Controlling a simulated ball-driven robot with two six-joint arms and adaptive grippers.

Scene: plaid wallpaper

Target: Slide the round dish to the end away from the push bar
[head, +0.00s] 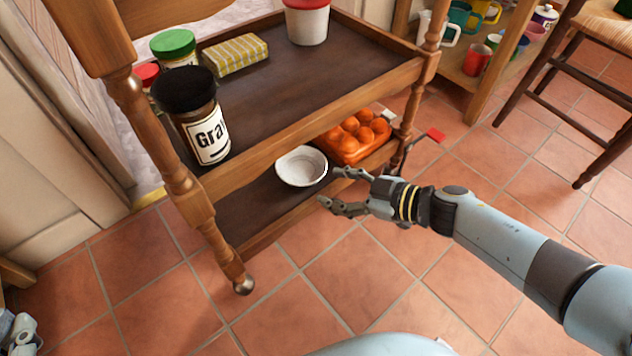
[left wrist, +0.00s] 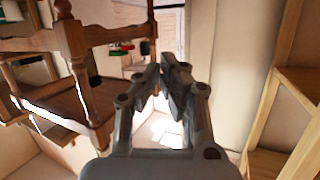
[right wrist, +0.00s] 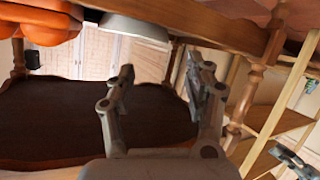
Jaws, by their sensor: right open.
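The round dish (head: 301,166) is small and white and sits upright on the dark lower shelf (head: 245,215) of the wooden trolley; its side also shows at the top of the right wrist view (right wrist: 135,28). The wooden bar (head: 165,12) above the trolley's left end looks like the push bar. My right gripper (head: 336,188) is open and empty at the dish's right front, one fingertip close to its rim; contact is unclear. My left gripper (left wrist: 163,75) is empty, away from the dish, its fingertips close together; it also shows partly at the head view's lower left corner (head: 18,335).
An orange tray of round orange items (head: 350,140) stands right of the dish on the lower shelf. The upper shelf holds a dark-lidded jar (head: 205,125), a green-lidded jar (head: 173,45), a yellow patterned box (head: 236,55) and a red-and-white tub (head: 307,22). Tiled floor lies clear in front.

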